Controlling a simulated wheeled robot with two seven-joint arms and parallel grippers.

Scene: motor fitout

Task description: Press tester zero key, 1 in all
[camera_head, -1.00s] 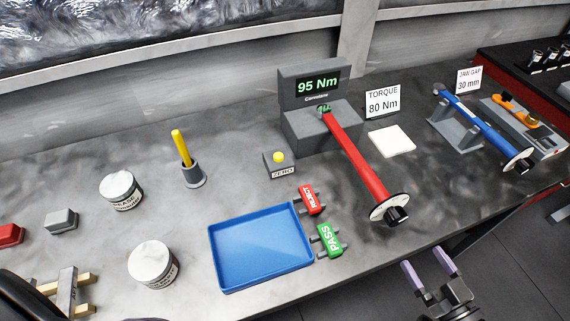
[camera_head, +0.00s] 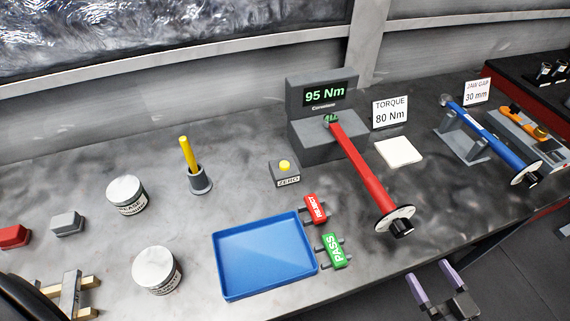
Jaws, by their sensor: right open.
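The zero key is a yellow button (camera_head: 285,166) on a small grey box (camera_head: 285,176) marked ZERO, in the middle of the bench. The torque tester (camera_head: 318,120) stands behind and to the right of it, its display reading 95 Nm. A red torque wrench (camera_head: 362,170) is fitted at the tester and reaches towards the front edge. My right gripper (camera_head: 432,284) is open and empty, in front of the bench edge at lower right, well apart from the key. A dark part of mine shows at the lower left corner; the left gripper's fingers are not visible.
A blue tray (camera_head: 228,290) lies in front of the key, with red REJECT (camera_head: 315,209) and green PASS (camera_head: 334,250) tags beside it. A yellow-handled tool (camera_head: 188,153) stands in a holder to the left. A white pad (camera_head: 399,152) and blue wrench (camera_head: 490,140) lie right.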

